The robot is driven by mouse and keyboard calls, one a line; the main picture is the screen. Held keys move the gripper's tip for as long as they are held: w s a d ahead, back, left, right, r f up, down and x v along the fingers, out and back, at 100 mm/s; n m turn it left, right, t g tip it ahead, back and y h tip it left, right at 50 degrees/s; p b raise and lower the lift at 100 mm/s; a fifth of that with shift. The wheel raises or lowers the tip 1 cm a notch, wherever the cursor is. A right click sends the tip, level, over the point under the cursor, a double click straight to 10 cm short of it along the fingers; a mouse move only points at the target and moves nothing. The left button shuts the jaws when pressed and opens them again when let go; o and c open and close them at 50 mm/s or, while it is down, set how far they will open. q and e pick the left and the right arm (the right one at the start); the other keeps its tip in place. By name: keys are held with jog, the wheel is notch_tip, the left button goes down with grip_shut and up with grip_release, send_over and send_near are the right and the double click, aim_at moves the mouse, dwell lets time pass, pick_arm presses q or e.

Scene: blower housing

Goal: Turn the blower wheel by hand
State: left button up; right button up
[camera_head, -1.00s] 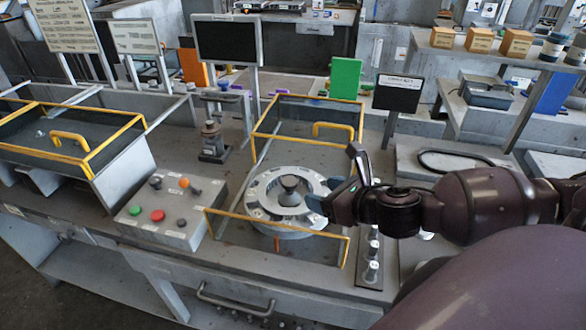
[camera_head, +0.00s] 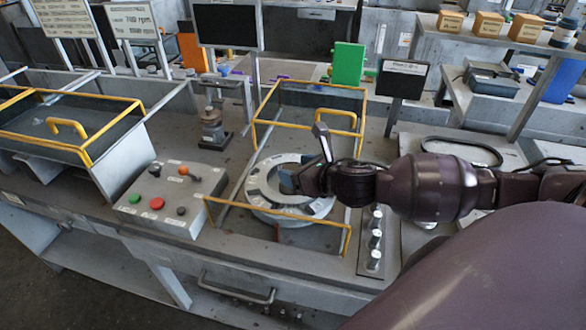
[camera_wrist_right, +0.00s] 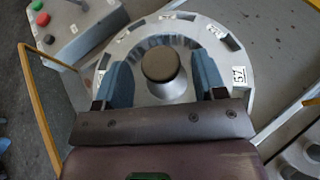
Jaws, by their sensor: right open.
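The blower wheel is a pale grey round part with labelled segments on its rim (camera_head: 262,192), sitting inside a yellow-edged enclosure. It also shows in the right wrist view (camera_wrist_right: 235,60), with a dark round hub knob (camera_wrist_right: 160,64) at its centre. My right gripper (camera_head: 291,183) is over the wheel's middle and hides the hub in the head view. In the right wrist view its two blue-grey fingers (camera_wrist_right: 160,72) are apart, one on each side of the hub, with visible gaps. I cannot tell how far down they reach. My left gripper is not in view.
A control box (camera_head: 172,198) with coloured buttons is left of the wheel. Yellow guard rails (camera_head: 277,230) stand in front of it and a yellow handle (camera_head: 336,113) behind. A row of knobs (camera_head: 375,240) is to the right, below my right arm.

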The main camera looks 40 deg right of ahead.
jog(key=shift+x, duration=0.8)
jog(key=c, duration=1.2)
